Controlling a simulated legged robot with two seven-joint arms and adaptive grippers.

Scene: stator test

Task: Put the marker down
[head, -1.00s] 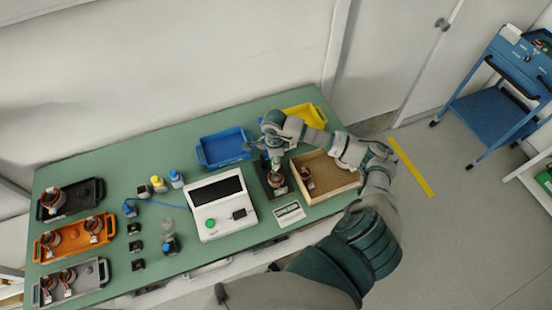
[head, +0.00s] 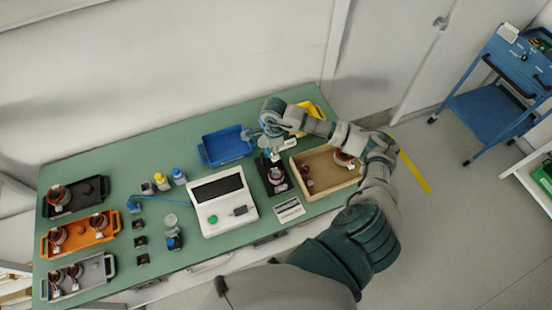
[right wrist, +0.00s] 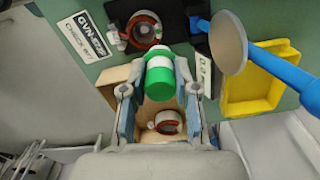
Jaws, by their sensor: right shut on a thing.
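My right gripper (head: 273,146) is over the right part of the green table. In the right wrist view its fingers (right wrist: 160,92) are shut on the marker (right wrist: 159,72), a thick white and green cylinder. The marker is above the table, close to a black fixture (head: 268,188) that holds a copper-wound stator (head: 276,176). The stator also shows just beyond the marker in the right wrist view (right wrist: 144,28). I cannot tell whether the marker touches it. In the head view the gripper hides most of the marker. My left gripper is not in view.
A wooden box (head: 322,194) with stators inside stands right of the fixture. Blue (head: 225,147) and yellow (head: 317,109) bins lie behind. A white tester (head: 222,208) and label card (head: 289,209) are nearby. A blue-handled grey disc (right wrist: 228,43) is close to the wrist camera.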

